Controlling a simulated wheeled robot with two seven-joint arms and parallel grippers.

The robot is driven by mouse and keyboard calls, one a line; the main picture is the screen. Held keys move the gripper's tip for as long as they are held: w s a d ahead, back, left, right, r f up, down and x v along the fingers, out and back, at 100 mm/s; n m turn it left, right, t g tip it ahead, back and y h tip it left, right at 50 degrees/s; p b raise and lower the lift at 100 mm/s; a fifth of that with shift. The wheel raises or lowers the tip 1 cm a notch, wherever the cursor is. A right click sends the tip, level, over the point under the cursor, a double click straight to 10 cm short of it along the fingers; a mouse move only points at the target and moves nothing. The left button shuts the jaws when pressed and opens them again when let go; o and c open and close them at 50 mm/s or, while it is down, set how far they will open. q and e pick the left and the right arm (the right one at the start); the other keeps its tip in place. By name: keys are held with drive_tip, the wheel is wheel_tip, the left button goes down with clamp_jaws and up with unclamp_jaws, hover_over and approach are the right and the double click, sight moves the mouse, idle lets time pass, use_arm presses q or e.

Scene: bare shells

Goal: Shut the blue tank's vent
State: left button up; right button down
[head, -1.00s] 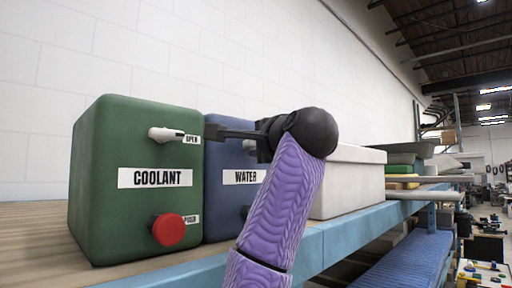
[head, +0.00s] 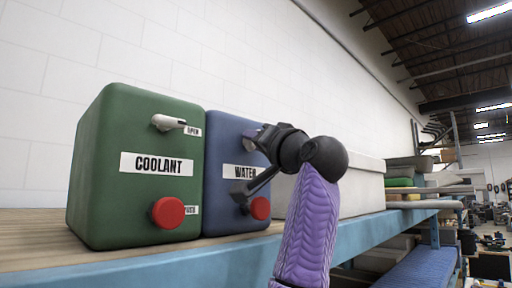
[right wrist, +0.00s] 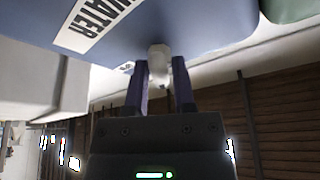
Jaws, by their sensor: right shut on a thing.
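The blue tank (head: 222,160), labelled WATER, stands on the shelf right of the green tank. Its red button (head: 260,208) shows low on its front. My right gripper (head: 262,132) is at the tank's upper front and covers the vent lever in the head view. In the right wrist view its two fingers (right wrist: 161,85) are shut on the white vent lever (right wrist: 158,56), beside a small label too small to read. The blue tank (right wrist: 200,25) fills the top of that view. The lever's exact angle is hard to tell. My left gripper is out of view.
The green COOLANT tank (head: 135,190) stands close on the left, with its own white lever (head: 167,122) by an OPEN label and a red button (head: 168,213). A pale box (head: 360,185) is behind my right arm. The blue shelf edge (head: 130,270) runs along the front.

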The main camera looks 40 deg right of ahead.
drive_tip(key=shift+d+n+t+y+p, duration=0.15)
drive_tip(key=shift+n+y, duration=0.6)
drive_tip(key=shift+n, duration=0.8)
drive_tip(key=shift+a+n+t+y+p, duration=0.1)
drive_tip(key=shift+n+t+y+p, duration=0.1)
drive_tip(key=shift+n+y, duration=0.95)
drive_tip(key=shift+d+n+t+y+p, duration=0.15)
drive_tip(key=shift+n+y, duration=0.25)
drive_tip(key=shift+n, duration=1.8)
drive_tip(key=c, duration=0.6)
unclamp_jaws()
drive_tip(key=shift+s, duration=0.1)
